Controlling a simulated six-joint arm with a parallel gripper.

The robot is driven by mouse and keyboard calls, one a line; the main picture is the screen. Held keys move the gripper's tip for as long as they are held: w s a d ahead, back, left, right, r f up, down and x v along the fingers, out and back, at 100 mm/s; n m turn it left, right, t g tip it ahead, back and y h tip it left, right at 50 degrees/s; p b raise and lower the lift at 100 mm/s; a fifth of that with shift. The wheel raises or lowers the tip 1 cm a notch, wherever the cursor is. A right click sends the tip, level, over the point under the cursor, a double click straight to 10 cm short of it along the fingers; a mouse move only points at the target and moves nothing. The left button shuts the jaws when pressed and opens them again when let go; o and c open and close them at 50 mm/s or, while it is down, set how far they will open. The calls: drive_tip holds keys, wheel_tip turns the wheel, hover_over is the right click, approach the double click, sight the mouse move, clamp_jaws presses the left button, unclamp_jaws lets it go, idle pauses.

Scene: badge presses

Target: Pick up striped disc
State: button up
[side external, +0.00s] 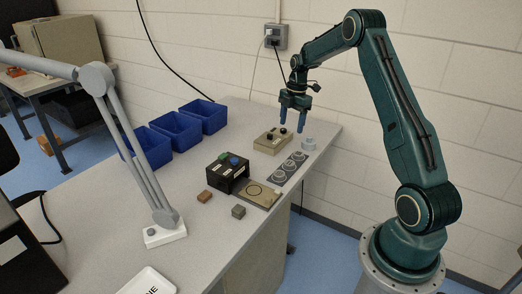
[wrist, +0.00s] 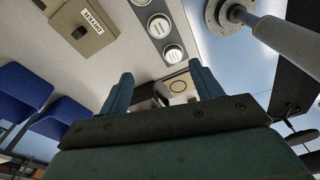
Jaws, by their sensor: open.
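A grey strip (side external: 283,180) on the table holds three pale round discs in a row: a far disc (side external: 301,156), a middle disc (side external: 289,166) and a near disc (side external: 277,175). In the wrist view two show fully, one upper (wrist: 159,25) and one lower (wrist: 173,53), with faint marks on their faces; a third is cut by the top edge. I cannot tell which one is striped. My gripper (side external: 294,121) is open and empty above the far end of the strip, clear of the table. Its spread fingers also show in the wrist view (wrist: 161,84).
A beige box (side external: 272,141) with black knobs and a pale round piece (side external: 308,144) stand near the strip. A black button box (side external: 228,173), ringed plate (side external: 256,194), brown block (side external: 204,196) and dark block (side external: 238,211) lie nearer. Blue bins (side external: 178,127) line the back; a grey lamp (side external: 164,231) stands left.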

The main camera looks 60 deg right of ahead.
drive_tip(key=f, duration=0.1)
drive_tip(key=d+f, duration=0.2)
drive_tip(key=shift+s+d+n, duration=0.1)
drive_tip(key=shift+s+n, duration=0.15)
drive_tip(key=shift+n, duration=0.15)
hover_over(290, 162)
drive_tip(key=shift+d+f, duration=0.15)
drive_tip(key=shift+f, duration=1.95)
drive_tip(key=shift+d+f, duration=0.15)
drive_tip(key=shift+f, duration=1.95)
drive_tip(key=shift+a+f, duration=0.2)
drive_tip(key=shift+f, duration=1.1)
drive_tip(key=shift+a+f, duration=0.2)
drive_tip(key=shift+f, duration=1.05)
